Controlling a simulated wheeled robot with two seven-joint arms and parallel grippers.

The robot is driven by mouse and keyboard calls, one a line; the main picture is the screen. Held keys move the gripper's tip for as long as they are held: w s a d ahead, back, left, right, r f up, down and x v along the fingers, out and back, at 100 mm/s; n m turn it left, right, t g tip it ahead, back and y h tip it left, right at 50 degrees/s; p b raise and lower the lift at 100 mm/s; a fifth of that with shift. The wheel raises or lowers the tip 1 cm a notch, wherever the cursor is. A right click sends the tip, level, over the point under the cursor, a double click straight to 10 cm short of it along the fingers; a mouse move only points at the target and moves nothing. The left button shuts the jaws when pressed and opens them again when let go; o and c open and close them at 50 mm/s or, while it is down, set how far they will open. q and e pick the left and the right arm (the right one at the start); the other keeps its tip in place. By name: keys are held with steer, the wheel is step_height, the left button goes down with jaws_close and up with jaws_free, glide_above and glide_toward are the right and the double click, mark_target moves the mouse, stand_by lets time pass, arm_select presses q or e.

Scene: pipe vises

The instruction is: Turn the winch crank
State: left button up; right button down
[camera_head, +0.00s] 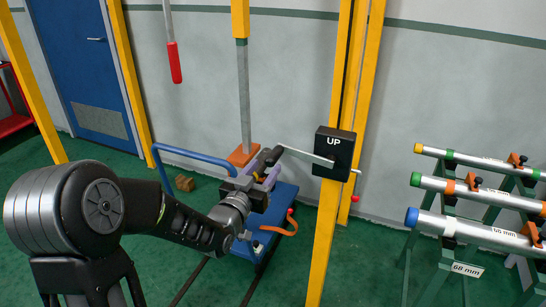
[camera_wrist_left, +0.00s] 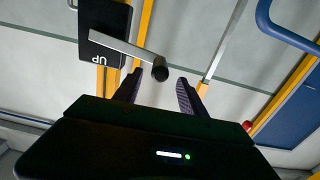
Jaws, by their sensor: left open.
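The winch is a black box marked UP (camera_head: 336,150) on a yellow post; it also shows upside down in the left wrist view (camera_wrist_left: 104,35). Its grey crank arm (camera_head: 304,155) reaches left from the box to a dark handle (camera_head: 275,154). In the left wrist view the crank arm (camera_wrist_left: 122,48) ends in the round black handle (camera_wrist_left: 160,69). My left gripper (camera_head: 268,170) is open at the handle. In the left wrist view its two fingertips (camera_wrist_left: 157,82) stand either side of the handle's line, with no visible grip on it. My right gripper is not in view.
A blue cart (camera_head: 278,215) with a blue push bar stands below my gripper. A grey pole (camera_head: 244,95) and yellow posts rise behind. A rack of pipes (camera_head: 470,230) stands at the right. A red-handled rod (camera_head: 174,62) hangs at the upper left.

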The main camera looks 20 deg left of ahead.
mark_target(273, 158)
arm_select(q)
steer(key=w+p, duration=0.1)
steer(key=w, duration=0.5)
steer(key=shift+w, duration=0.25)
jaws_close()
stand_by(1.2)
